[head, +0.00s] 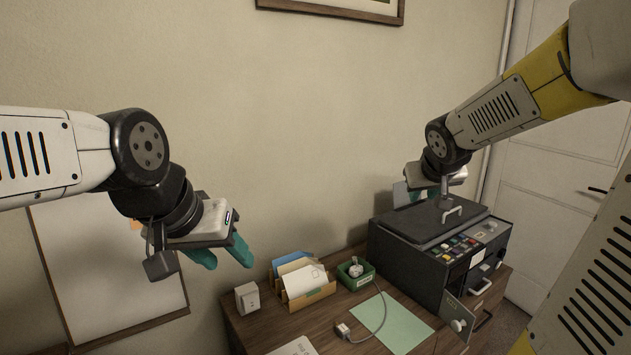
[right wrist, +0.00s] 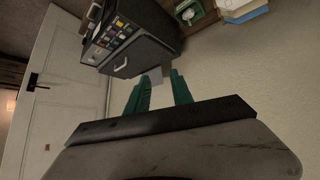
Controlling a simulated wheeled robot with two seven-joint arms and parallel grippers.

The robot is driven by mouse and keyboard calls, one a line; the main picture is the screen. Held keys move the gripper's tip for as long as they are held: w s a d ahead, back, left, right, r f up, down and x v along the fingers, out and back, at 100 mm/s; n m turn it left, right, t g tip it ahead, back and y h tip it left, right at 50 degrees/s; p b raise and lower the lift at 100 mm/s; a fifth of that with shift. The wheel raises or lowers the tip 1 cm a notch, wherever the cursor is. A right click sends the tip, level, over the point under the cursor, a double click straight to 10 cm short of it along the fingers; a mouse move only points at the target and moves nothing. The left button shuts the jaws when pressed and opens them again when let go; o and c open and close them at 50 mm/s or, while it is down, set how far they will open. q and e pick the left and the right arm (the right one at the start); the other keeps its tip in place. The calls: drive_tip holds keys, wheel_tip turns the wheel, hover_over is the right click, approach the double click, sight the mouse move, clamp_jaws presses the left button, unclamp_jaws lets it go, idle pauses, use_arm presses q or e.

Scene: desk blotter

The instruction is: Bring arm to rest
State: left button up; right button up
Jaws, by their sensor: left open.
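My left gripper (head: 225,256) hangs at the left in the head view, its teal fingers pointing down and to the right. It is open and empty, in the air left of the desk items and in front of the wall. My right gripper (head: 422,192) appears above the back of the dark box in the head view, partly hidden by its own wrist.
The dark box (head: 390,262) with a lid handle and coloured buttons stands on the desk's right; a small front door hangs open. A door (head: 560,200) is behind.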

drive_tip(key=s+a+g+y, duration=0.1)
drive_tip(key=s+a, duration=0.4)
drive_tip(key=s, duration=0.6)
drive_tip(key=s+a+f+g+y, duration=0.1)
drive_tip(key=s+a, duration=0.4)
drive_tip(key=s, duration=0.6)
drive_tip(key=shift+a+f+g+y, duration=0.15)
drive_tip(key=shift+f+g+y, duration=0.2)
drive_tip(key=shift+y, duration=0.55)
drive_tip(key=shift+r, duration=0.1)
